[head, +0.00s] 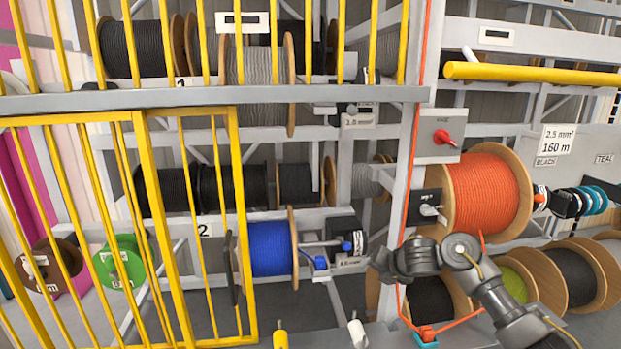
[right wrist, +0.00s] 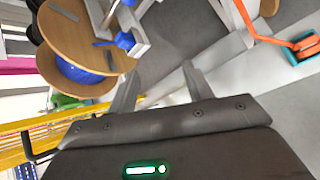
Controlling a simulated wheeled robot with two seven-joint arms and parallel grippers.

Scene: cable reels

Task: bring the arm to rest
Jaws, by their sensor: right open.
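My right arm comes in from the lower right of the head view, and its gripper (head: 380,266) is in front of the reel rack, to the right of the blue cable reel (head: 270,248). In the right wrist view the right gripper's two fingers (right wrist: 162,85) are spread apart with nothing between them. The blue reel also shows at the upper left of the right wrist view (right wrist: 80,72), apart from the fingers. My left gripper is in neither view.
A yellow barred gate (head: 140,200) stands at the left. An orange cable reel (head: 488,192) hangs above my right arm, and its orange cable runs down to a teal-and-orange part (head: 427,335). A red switch (head: 442,137) is above. Several reels stand lower right.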

